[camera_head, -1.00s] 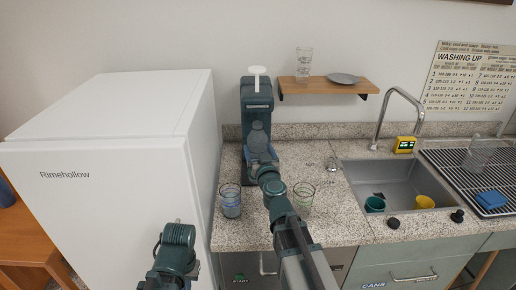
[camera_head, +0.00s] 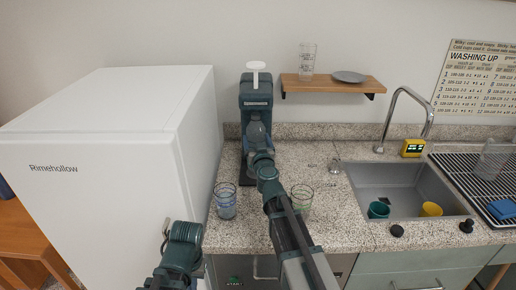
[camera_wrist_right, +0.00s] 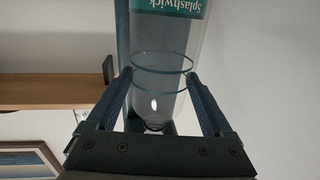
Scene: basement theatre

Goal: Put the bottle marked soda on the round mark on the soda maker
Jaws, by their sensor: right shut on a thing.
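The soda maker (camera_head: 256,97) is a tall dark teal machine with a white top knob, standing against the wall on the speckled counter. A clear bottle (camera_head: 257,132) is in front of its column. My right gripper (camera_head: 259,153) is shut on the bottle. In the right wrist view the bottle (camera_wrist_right: 172,55) sits between both fingers (camera_wrist_right: 162,95), with a teal label reading "Splashwick" upside down. I see no word soda on it. The soda maker's round mark is hidden behind my arm and the bottle. I cannot tell whether the bottle touches the base. My left gripper is out of view; only my left arm shows.
Two glasses stand on the counter, a blue-banded one (camera_head: 225,201) left of my right arm and a green-rimmed one (camera_head: 301,199) right of it. A white fridge (camera_head: 110,165) is at left. A sink (camera_head: 405,180) with cups is at right, and a shelf (camera_head: 333,85) hangs above.

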